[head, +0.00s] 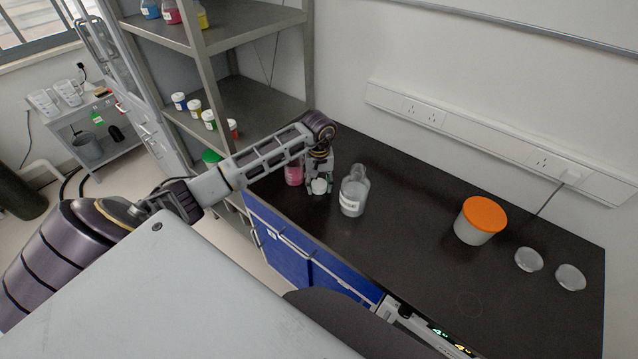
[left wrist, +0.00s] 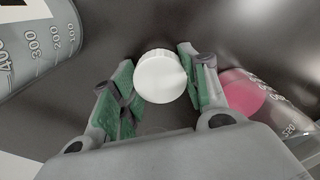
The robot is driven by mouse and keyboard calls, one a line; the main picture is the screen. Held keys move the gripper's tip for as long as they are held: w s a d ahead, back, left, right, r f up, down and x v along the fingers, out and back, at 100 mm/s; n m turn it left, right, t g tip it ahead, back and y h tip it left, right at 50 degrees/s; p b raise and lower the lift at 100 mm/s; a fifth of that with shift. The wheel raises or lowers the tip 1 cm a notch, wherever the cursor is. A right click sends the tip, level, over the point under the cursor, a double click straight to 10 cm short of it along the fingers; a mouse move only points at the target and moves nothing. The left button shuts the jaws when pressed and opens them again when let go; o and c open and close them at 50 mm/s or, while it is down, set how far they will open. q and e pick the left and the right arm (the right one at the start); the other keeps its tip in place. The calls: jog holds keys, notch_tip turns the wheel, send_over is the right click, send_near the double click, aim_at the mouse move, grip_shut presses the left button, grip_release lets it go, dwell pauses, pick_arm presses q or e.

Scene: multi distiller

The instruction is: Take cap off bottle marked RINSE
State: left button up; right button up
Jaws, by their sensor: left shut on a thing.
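A clear glass bottle (head: 352,196) with a white label stands upright on the dark bench top; the label text is too small to read. No cap shows on its neck. My left gripper (head: 319,180) is just left of this bottle, pointing down, shut on a white round cap (head: 319,187). In the left wrist view the cap (left wrist: 160,76) sits between the green finger pads of the left gripper (left wrist: 150,90), apart from any bottle. A graduated bottle (left wrist: 35,45) shows at upper left there. My right gripper is not in view.
A vessel with pink liquid (head: 293,175) stands close on the gripper's left, partly hidden; it also shows in the left wrist view (left wrist: 245,98). An orange-lidded tub (head: 474,228) and two glass dishes (head: 529,260) stand farther right. The bench between is clear. Shelves (head: 240,100) rise behind.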

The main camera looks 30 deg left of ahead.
aim_at(319, 183)
pick_arm(q)
jog(key=shift+f, duration=0.15)
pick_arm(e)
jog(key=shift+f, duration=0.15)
pick_arm(q)
jog(key=o, duration=1.1)
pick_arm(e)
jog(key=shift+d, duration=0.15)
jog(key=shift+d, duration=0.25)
pick_arm(q)
jog(key=shift+r, duration=0.2)
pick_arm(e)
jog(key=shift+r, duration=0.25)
pick_arm(q)
notch_tip(319, 183, up, 12)
jog(key=shift+b, duration=0.85)
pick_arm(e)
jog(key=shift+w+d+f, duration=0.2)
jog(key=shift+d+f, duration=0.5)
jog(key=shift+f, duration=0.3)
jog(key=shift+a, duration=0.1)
